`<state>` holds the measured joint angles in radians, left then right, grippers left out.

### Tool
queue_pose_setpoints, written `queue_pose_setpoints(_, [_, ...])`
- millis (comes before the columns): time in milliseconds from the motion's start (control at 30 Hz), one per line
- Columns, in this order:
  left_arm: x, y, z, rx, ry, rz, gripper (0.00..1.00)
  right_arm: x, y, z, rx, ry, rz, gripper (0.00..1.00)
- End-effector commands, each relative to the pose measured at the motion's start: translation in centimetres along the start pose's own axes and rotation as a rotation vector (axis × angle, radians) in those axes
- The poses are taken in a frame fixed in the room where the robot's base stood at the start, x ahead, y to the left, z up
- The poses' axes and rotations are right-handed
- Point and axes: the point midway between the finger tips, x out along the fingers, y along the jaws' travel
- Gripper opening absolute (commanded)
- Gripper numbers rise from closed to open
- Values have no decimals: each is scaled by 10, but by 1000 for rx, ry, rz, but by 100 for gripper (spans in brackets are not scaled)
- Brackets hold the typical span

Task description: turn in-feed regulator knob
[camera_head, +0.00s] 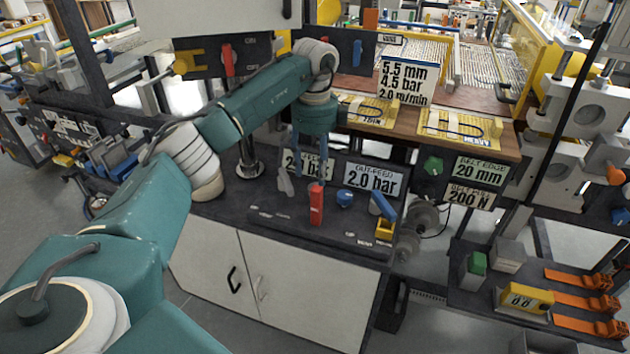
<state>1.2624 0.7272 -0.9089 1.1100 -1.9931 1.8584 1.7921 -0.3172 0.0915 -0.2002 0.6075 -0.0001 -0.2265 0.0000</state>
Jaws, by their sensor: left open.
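My left gripper (309,160) hangs from the teal wrist over the dark control panel (260,209), in front of the left pressure sign (293,165). It is open, and its narrow fingers point down. It covers part of that sign, so only pieces of the "bar" reading show. I cannot clearly make out the in-feed regulator knob, which may be hidden by the gripper. A blue knob (345,198) stands to the right, below the "OUT-FEED 2.0 bar" sign (370,179). My right gripper is not in view.
A red upright handle (316,205) stands close below the gripper. A blue lever (383,205) and a yellow block (384,230) are at the panel's right end. A green knob (432,166) is farther right. A wooden table (405,122) with yellow plates lies behind.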

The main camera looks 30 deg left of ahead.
Motion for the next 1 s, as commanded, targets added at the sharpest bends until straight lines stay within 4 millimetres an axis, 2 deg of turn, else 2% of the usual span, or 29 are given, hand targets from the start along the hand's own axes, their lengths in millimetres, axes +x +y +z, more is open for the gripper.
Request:
queue_pose_setpoints(133, [27, 1, 0, 1, 0, 3, 49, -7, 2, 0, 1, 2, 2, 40])
queue_pose_setpoints(300, [48, 0, -1, 2, 1, -1, 49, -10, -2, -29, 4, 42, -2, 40])
queue_pose_setpoints(467, [56, 0, -1, 3, 1, -2, 49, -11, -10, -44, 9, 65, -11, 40])
queue_pose_setpoints(700, [56, 0, -1, 3, 1, -2, 49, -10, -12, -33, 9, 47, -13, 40])
queue_pose_setpoints(933, [56, 0, -1, 3, 1, -2, 4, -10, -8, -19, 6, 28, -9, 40])
queue_pose_setpoints(1000, [56, 0, -1, 3, 1, -2, 4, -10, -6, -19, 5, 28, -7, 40])
